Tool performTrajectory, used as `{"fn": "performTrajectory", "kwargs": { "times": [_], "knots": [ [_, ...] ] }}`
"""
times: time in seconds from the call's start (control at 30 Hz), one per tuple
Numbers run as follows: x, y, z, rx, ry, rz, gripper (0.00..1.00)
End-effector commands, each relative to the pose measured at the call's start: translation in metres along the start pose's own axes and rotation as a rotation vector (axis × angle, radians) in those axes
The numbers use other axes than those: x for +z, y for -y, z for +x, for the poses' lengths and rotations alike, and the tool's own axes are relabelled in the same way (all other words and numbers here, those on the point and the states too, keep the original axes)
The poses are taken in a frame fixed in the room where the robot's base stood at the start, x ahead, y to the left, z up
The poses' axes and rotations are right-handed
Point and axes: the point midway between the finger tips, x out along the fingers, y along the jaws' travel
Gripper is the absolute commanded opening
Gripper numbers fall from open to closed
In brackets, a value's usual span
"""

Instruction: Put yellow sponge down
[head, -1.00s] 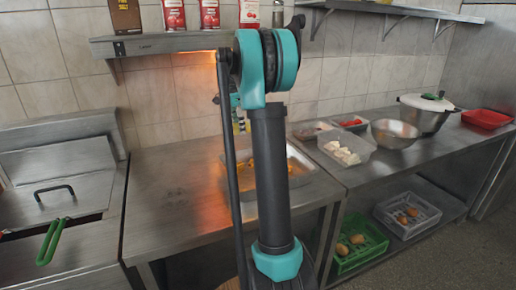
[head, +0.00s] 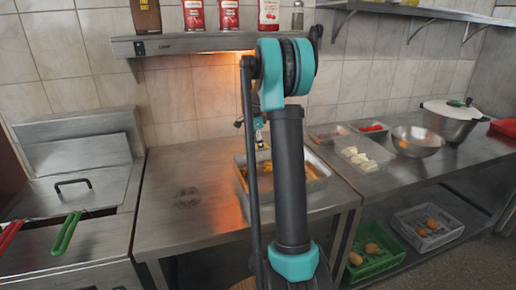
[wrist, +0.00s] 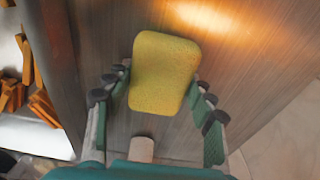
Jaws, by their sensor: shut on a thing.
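The yellow sponge (wrist: 163,72) is between the fingers of my gripper (wrist: 160,92) in the wrist view. The fingers press on its left and right sides, and it covers part of the brown-grey metal surface behind it. In the head view my gripper (head: 256,124) is small and partly hidden by my arm, over the back of the counter (head: 180,215). I cannot make out the sponge clearly there.
A metal tray (head: 318,186) with orange sticks is beside the gripper. A fryer (head: 85,160) with red and green handles stands left. A clear container (head: 350,150), steel bowl (head: 417,143) and pot (head: 452,128) stand right.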

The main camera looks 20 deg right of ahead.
Motion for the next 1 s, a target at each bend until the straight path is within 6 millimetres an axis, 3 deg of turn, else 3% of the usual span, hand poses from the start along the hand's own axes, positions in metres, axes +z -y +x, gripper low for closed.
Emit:
{"fn": "performTrajectory", "kwargs": {
  "times": [0.33, 0.37, 0.5, 0.83, 1.0],
  "knots": [
    [0.0, 0.0, 0.003, 0.0, 0.0, 0.0, 0.23],
    [0.0, 0.0, 0.003, 0.0, 0.0, 0.0, 0.58],
    [0.0, 0.0, 0.003, 0.0, 0.0, 0.0, 0.75],
    [0.0, 0.0, 0.001, 0.0, 0.0, 0.0, 0.75],
    [0.0, 0.0, -0.018, 0.0, 0.0, -0.001, 0.75]
  ]
}}
